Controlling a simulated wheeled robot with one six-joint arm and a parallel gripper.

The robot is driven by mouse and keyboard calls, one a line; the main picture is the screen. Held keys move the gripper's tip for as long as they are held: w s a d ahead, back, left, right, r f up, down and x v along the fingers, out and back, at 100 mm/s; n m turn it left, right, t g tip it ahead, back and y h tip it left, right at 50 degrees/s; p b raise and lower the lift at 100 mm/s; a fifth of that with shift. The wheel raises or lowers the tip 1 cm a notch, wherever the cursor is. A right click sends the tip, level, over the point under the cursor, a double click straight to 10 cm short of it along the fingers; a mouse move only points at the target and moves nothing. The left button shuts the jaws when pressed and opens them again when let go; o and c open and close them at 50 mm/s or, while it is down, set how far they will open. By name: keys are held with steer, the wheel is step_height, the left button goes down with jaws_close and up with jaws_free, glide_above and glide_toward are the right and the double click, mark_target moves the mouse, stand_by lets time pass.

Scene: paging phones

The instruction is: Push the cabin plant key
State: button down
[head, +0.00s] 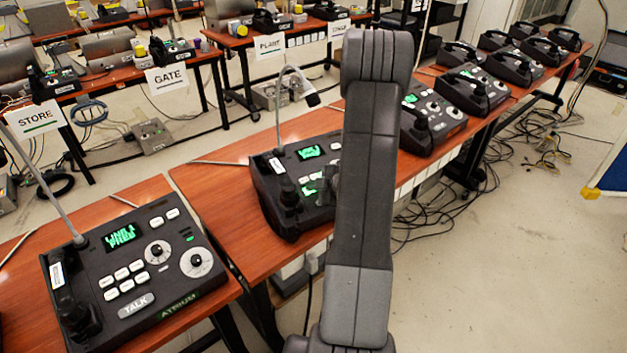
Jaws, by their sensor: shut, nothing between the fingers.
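A black desk phone (296,188) with a lit green display stands on the middle table, partly behind my arm; its name plate and key labels are not readable, so I cannot tell whether it is the cabin phone. A grey part of my gripper (325,188) shows just left of my arm, over this phone's keys; it is shut and empty, and whether it touches a key is hidden. A nearer phone (135,262), marked ATRIUM, has a green display, white keys, a TALK key and two round dials. No key marked plant can be read.
Several more black phones (475,88) line the tables at back right. Signs reading STORE (35,119), GATE (167,78) and PLANT (270,44) hang from the tables behind. Cables (425,230) lie on the floor. Open floor (540,230) is at the right.

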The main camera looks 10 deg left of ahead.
steer(key=shift+d+r, duration=0.1)
steer(key=shift+r, duration=0.2)
step_height(320, 180, up, 6)
steer(key=s+p, duration=0.1)
steer(key=p, duration=0.3)
steer(key=shift+s+d, duration=0.15)
steer(key=shift+d, duration=0.3)
steer(key=shift+f, duration=0.1)
